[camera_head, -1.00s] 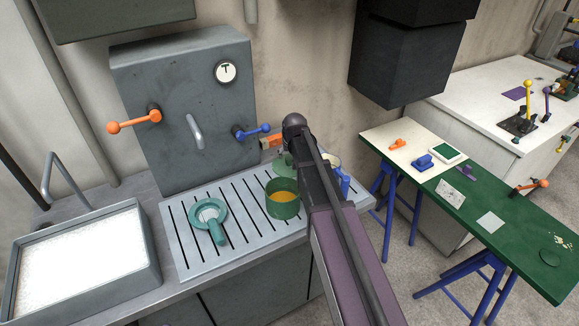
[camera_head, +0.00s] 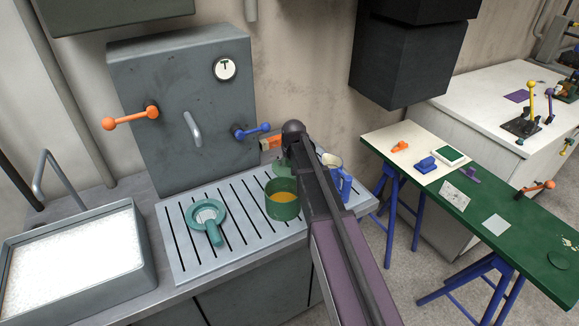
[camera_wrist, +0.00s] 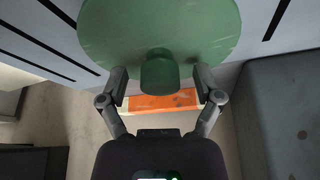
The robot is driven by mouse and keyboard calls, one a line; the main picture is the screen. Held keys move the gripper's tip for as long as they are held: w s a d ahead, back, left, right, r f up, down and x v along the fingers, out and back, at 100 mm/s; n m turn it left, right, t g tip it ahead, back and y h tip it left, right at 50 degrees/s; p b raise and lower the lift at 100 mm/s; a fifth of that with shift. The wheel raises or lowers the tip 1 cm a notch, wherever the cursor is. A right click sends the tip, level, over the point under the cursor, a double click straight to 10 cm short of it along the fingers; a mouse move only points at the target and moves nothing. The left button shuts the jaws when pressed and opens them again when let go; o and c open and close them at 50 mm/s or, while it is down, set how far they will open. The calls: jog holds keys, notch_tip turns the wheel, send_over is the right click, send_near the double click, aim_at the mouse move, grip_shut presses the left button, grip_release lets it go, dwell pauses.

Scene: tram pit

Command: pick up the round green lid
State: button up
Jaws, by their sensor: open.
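The round green lid (camera_wrist: 160,25) fills the top of the wrist view, with its green knob (camera_wrist: 159,70) towards me. In the head view a small part of the lid (camera_head: 282,166) shows behind the green pot (camera_head: 284,207), the rest hidden by the pot and my arm. My gripper (camera_wrist: 161,84) is open, one finger on each side of the knob, with gaps between. I cannot tell the exact depth of the fingers along the knob. In the head view my gripper is hidden behind my arm.
The pot holds something orange-yellow and stands on the slatted drainer (camera_head: 180,255). A blue-handled cup (camera_head: 345,184) is right of my arm. An orange block (camera_head: 270,143) is near the wall cabinet (camera_head: 180,110).

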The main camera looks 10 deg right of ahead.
grip_shut()
jog(key=shift+r, duration=0.1)
dwell(0.4)
notch_tip(320, 180, up, 10)
jog(key=p, duration=1)
dwell(0.6)
